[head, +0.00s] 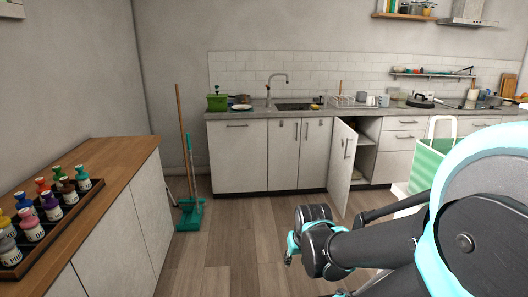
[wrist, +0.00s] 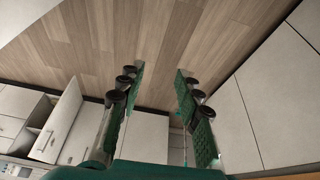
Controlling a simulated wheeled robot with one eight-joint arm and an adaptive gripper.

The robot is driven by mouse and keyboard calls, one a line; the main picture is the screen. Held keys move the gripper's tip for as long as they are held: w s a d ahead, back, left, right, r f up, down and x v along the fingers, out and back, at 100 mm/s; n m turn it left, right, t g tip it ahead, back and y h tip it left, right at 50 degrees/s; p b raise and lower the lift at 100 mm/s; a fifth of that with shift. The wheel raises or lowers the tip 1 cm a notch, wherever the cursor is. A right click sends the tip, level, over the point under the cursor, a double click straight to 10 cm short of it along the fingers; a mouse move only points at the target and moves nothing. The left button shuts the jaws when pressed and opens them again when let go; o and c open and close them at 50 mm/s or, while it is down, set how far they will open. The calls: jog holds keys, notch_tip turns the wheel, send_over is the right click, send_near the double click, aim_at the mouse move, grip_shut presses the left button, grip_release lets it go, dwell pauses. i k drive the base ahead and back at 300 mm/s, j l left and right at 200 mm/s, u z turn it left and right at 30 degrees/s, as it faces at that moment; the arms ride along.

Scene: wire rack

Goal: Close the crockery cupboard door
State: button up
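The crockery cupboard door (head: 342,167) stands open in the head view, swung out into the room from the white base cupboards below the counter. Its dark handle (head: 347,148) is on the upper part, and shelves show in the open cupboard (head: 364,155) behind it. In the wrist view the open door (wrist: 58,121) is at the left, beyond my gripper. My gripper (wrist: 158,90) is open and empty, its two green-padded fingers well apart, and touches nothing. In the head view my arm is at the lower right, and the fingertips cannot be made out.
A wooden-topped side counter (head: 110,160) with a tray of several bottles stands at the left. A green broom (head: 190,205) leans near the wall. A green-and-white bag (head: 428,160) stands at the right by my arm. The wooden floor (head: 245,235) before the cupboards is clear.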

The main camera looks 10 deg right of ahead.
aim_at(344, 140)
jog(key=i+z, duration=0.25)
jog(key=i, duration=0.2)
jog(key=i+j+z, duration=0.2)
jog(key=i, duration=0.2)
jog(key=i+z, duration=0.25)
jog(key=i, duration=0.2)
jog(key=i+j+z, duration=0.25)
jog(key=i, duration=0.15)
jog(key=i+j+z, duration=0.15)
jog(key=i, duration=0.35)
jog(key=i+j+z, duration=0.2)
jog(key=i, duration=0.25)
jog(key=j, duration=0.1)
